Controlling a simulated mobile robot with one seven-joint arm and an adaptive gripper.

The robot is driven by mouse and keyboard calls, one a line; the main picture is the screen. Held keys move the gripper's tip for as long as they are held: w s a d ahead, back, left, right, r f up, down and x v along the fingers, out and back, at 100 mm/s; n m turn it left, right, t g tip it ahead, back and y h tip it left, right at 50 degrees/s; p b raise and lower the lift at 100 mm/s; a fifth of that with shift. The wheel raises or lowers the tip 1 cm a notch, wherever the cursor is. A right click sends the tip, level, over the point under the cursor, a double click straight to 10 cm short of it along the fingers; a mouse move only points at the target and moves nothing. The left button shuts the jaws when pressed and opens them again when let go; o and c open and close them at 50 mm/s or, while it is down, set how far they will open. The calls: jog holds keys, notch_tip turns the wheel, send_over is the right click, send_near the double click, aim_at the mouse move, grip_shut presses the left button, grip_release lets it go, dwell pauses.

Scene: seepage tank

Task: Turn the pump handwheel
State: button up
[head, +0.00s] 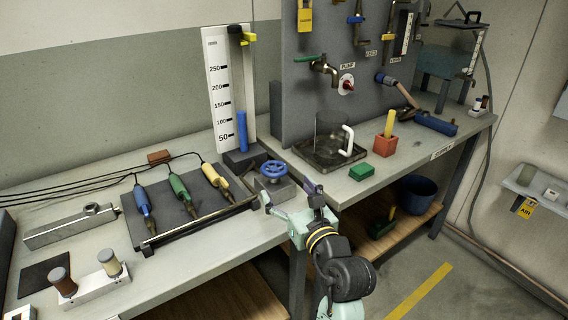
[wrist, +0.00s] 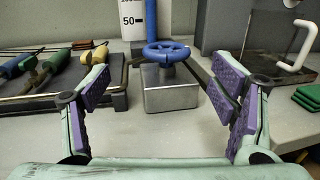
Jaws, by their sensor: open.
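The blue handwheel (head: 274,169) lies flat on top of a grey metal box (head: 285,188) near the bench's front edge, right of the rack of tools. In the wrist view the handwheel (wrist: 166,51) is ahead of my gripper, near the middle and top, and the box (wrist: 172,93) is below it. My gripper (head: 289,193) is in front of the box. In the wrist view my gripper (wrist: 160,92) is open with purple pads spread wide and nothing between them. The fingers look apart from the wheel.
A dark rack (head: 165,216) with blue, green and yellow-handled tools lies left. A white scale board (head: 226,95) with a blue cylinder stands behind. A tray (head: 318,160) with a clear, white-handled jug and a green block (head: 361,172) are right. A panel holds taps and a red knob labelled PUMP.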

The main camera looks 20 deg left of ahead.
aim_at(269, 161)
jog(key=shift+w+d+f+h, duration=0.25)
jog(key=shift+w+f+h, duration=0.05)
jog(key=p+x, duration=0.2)
jog(key=x, duration=0.7)
jog(key=shift+w+a+r+p, duration=0.1)
jog(key=shift+a+r+p, duration=0.1)
jog(key=shift+p, duration=0.1)
jog(key=shift+w+a+f, duration=0.15)
jog(key=shift+w+a, duration=0.2)
jog(key=shift+w, duration=0.1)
jog(key=shift+c, duration=0.5)
jog(key=c, duration=1.1)
